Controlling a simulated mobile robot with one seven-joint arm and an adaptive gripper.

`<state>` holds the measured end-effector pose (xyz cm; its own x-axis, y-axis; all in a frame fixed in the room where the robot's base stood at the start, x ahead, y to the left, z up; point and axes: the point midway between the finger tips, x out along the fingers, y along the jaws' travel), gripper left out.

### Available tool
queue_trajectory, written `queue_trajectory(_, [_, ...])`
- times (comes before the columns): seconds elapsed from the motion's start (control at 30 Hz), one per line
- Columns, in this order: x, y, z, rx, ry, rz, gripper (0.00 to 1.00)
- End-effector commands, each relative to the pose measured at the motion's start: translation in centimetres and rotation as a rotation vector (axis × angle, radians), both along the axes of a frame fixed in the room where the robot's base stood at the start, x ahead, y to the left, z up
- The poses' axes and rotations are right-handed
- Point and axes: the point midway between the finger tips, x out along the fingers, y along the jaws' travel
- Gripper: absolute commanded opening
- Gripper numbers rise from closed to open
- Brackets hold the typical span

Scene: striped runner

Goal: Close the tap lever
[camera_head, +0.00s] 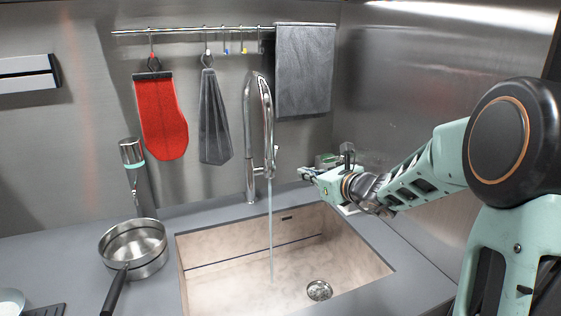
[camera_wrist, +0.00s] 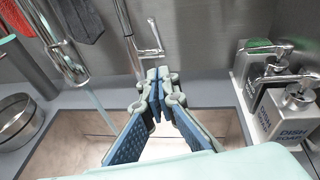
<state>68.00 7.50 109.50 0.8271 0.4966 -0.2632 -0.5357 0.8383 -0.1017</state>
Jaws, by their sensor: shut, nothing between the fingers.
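The chrome tap (camera_head: 249,130) stands behind the sink, with a stream of water (camera_head: 270,235) falling from its spout into the basin. My gripper (camera_head: 303,174) is to the right of the tap, above the sink's back edge. In the wrist view my gripper (camera_wrist: 160,73) is shut and empty, its tips just in front of and below the lever. I cannot tell whether they touch it.
Two soap dispensers (camera_wrist: 250,65) (camera_wrist: 288,105) stand right of my gripper in the wrist view. A steel pot (camera_head: 133,248) sits left of the sink (camera_head: 385,268). A red mitt (camera_head: 160,115) and grey cloths hang from the rail (camera_head: 190,30). The basin is clear.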

Motion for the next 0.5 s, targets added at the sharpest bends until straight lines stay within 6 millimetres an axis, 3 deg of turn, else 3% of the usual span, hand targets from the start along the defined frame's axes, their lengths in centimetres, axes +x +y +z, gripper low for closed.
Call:
queue_trajectory(0.17, [1.5, 0.9, -0.4, 0.008, 0.001, -0.002, 0.00])
queue_trajectory(0.5, [6.5, 4.0, -2.0, 0.007, 0.002, 0.000, 0.00])
